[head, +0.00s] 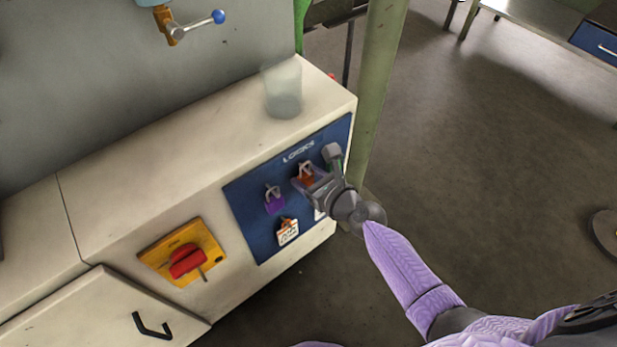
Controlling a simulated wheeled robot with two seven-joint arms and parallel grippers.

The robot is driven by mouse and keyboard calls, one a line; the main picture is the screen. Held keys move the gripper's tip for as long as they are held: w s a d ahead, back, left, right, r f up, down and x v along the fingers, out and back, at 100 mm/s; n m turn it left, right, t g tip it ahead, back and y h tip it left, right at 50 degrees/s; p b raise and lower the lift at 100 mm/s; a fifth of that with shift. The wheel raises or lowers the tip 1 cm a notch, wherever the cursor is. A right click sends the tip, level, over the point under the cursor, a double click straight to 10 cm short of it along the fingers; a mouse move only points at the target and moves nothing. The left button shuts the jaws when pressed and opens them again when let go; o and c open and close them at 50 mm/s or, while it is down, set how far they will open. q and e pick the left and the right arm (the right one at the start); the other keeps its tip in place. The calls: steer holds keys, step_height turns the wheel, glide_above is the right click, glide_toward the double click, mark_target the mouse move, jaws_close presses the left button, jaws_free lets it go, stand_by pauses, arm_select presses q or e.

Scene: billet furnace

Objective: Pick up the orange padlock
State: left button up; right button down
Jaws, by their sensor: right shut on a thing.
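The orange padlock (306,175) hangs on the blue LOCKS board (248,220) on the front of the cream cabinet. My right gripper (313,181) is at the board, with its fingers shut around the padlock. The gripper and wrist hide part of the padlock and the board's right side. I cannot tell whether the padlock still rests on its hook. My left gripper is out of view.
A red rotary switch (188,262) sits on a yellow plate further left. A clear cup (283,92) stands on the cabinet top. Floor at right is open.

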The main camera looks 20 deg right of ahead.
steer(key=s+d+b, duration=0.1)
steer(key=s+d, duration=0.2)
steer(key=s, duration=0.5)
steer(key=s+d+b, duration=0.2)
steer(key=s+d, duration=0.1)
steer(key=s, duration=0.6)
steer(key=shift+b, duration=0.3)
steer(key=shift+d, duration=0.1)
